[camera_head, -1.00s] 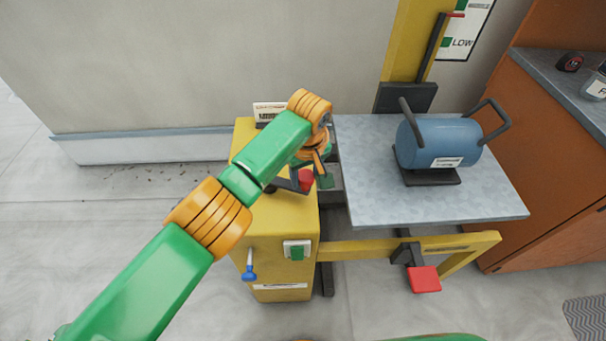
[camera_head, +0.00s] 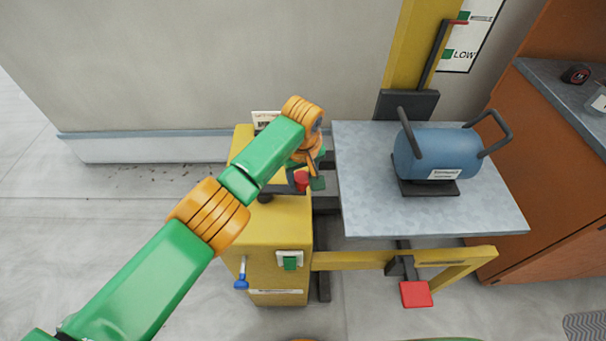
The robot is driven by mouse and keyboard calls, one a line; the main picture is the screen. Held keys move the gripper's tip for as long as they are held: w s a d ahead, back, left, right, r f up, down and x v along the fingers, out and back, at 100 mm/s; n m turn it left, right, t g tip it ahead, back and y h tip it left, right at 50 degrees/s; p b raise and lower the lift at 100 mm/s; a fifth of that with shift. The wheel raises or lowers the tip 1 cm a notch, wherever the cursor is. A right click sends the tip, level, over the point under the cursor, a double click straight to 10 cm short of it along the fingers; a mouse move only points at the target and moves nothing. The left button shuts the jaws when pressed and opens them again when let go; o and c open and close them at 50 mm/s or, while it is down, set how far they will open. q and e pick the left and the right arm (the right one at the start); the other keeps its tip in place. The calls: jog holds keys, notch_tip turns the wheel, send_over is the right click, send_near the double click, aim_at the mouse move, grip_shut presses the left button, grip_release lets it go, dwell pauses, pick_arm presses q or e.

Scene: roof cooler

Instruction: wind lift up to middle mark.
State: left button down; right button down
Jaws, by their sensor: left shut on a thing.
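My left gripper (camera_head: 307,182) is shut on the red knob (camera_head: 301,178) of the crank above the yellow winch box (camera_head: 270,235). The crank's dark arm (camera_head: 281,190) points right from its hub; the gripper hides part of it. The grey lift table (camera_head: 365,210) is level and carries a blue tank (camera_head: 445,150) on a dark base. A red pointer (camera_head: 458,22) at the yellow mast (camera_head: 404,50) is close to the green middle mark (camera_head: 463,16), seeming slightly below it, and well above the green LOW mark (camera_head: 448,55). My right gripper is not in view.
A blue-knobbed lever (camera_head: 241,283) and a green switch (camera_head: 290,262) are on the box's front. A red pedal (camera_head: 416,294) is below the table. An orange cabinet (camera_head: 545,180) stands close at right.

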pick_arm(q)
jog(key=shift+w+d+r, duration=0.2)
jog(key=shift+w+d, duration=0.1)
jog(key=shift+w, duration=0.25)
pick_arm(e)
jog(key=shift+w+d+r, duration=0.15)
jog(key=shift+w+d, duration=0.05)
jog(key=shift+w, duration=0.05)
pick_arm(q)
jog(key=shift+a+r, duration=0.1)
jog(key=c, duration=0.7)
grip_release()
jog(key=shift+w, duration=0.15)
jog(key=o, duration=0.4)
jog(key=shift+w+d, duration=0.15)
jog(key=shift+d, duration=0.1)
jog(key=shift+w+d+f, duration=0.1)
jog(key=shift+f, duration=0.2)
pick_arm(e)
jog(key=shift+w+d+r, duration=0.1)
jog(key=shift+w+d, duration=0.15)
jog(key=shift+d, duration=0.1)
